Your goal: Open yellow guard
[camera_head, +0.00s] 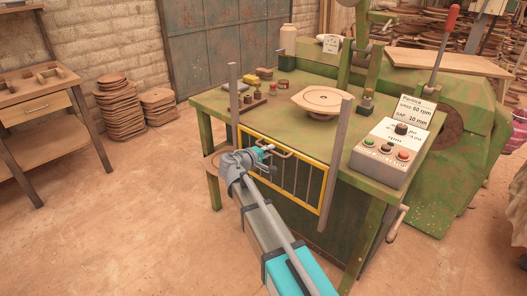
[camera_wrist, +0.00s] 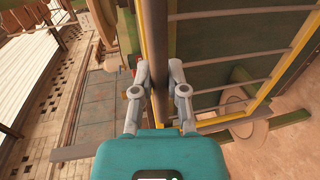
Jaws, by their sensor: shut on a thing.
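The yellow guard (camera_head: 322,190) is a yellow frame with upright dark bars. It stands at the front of the green machine table, low between two grey posts. Its brown handle (camera_head: 279,151) is on the upper edge. My gripper (camera_head: 266,151) is at this handle, at the front of the guard. In the wrist view my gripper (camera_wrist: 159,75) has one finger on each side of the dark brown handle bar (camera_wrist: 155,30), shut on it. The guard's frame and bars also show there beside the handle (camera_wrist: 172,20). The fingers partly hide the handle.
Grey posts (camera_head: 335,165) and (camera_head: 233,95) rise at the guard's sides. A control box (camera_head: 385,155) with buttons stands at the table's right corner. A round wooden piece (camera_head: 322,99) and small items lie on the table (camera_head: 270,118). The floor at front left is clear.

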